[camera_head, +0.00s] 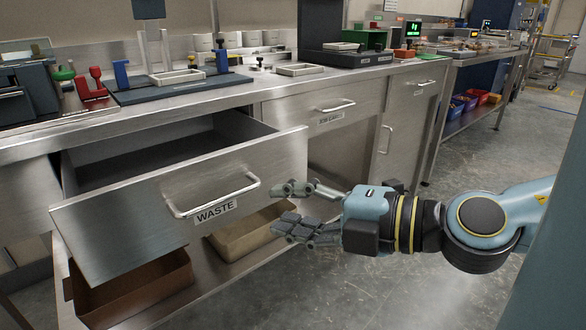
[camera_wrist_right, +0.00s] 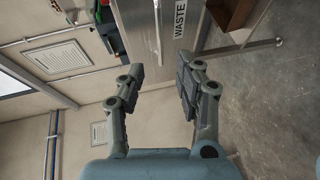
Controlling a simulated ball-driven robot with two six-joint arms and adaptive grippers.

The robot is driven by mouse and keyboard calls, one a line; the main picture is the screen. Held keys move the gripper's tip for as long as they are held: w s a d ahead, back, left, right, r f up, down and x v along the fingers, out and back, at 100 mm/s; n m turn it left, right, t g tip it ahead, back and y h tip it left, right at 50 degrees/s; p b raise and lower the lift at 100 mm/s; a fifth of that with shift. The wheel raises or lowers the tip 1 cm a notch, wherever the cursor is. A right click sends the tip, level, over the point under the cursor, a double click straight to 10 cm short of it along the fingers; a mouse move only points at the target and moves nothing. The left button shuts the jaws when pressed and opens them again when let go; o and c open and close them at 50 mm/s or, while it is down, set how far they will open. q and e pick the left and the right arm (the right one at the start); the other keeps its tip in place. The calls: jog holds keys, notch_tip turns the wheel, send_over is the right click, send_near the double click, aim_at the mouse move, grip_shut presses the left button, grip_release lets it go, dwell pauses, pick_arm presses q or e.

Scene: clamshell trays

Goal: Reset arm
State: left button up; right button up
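My right gripper (camera_head: 300,210) is open and empty in the head view, to the right of the open WASTE drawer's handle (camera_head: 216,196) and apart from it. In the right wrist view its two fingers (camera_wrist_right: 158,90) stand spread with nothing between them. The metal WASTE drawer (camera_head: 120,222) is pulled out from the bench, and its inside looks dark and empty. Its label (camera_wrist_right: 180,18) shows sideways at the top of the right wrist view. My left gripper is in neither view.
The metal bench top (camera_head: 180,92) carries trays, a blue fixture (camera_head: 121,74) and a red part (camera_head: 92,86). Brown bins (camera_head: 135,290) sit on the shelf under the drawer. A second closed drawer (camera_head: 330,108) is right of it. Grey floor (camera_head: 400,300) lies open beneath my right arm.

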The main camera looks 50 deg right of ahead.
jog(key=shift+s, duration=0.1)
dwell(0.5)
jog(key=w+d+f+m+h+p, duration=0.2)
jog(key=w+d+f+m+h, duration=0.3)
jog(key=d+f, duration=0.4)
jog(key=s+d+f+m+g+h+p, duration=0.1)
jog(key=s+d+f+m+g, duration=0.25)
jog(key=f, duration=0.55)
jog(key=s+d+f+m+g+h, duration=0.1)
jog(key=s+d+f+m+g, duration=0.2)
jog(key=f, duration=0.6)
jog(key=s+a+f+m+g+y+p, duration=0.1)
jog(key=s+a+f+m+g, duration=0.15)
jog(key=s+a+f, duration=0.4)
jog(key=s+a+f+m+g+y, duration=0.1)
jog(key=s+a+f+m+g, duration=0.15)
jog(key=s+f, duration=0.55)
jog(key=s+a+f+m+g, duration=0.1)
jog(key=s+a+f+g, duration=0.1)
jog(key=s, duration=0.5)
jog(key=s+a+f+m+g+y, duration=0.1)
jog(key=s+a+f, duration=0.3)
jog(key=s, duration=0.3)
jog(key=shift+s+a+f+g+y, duration=0.3)
jog(key=shift+a+f+g, duration=0.05)
jog(key=shift+a+f, duration=0.1)
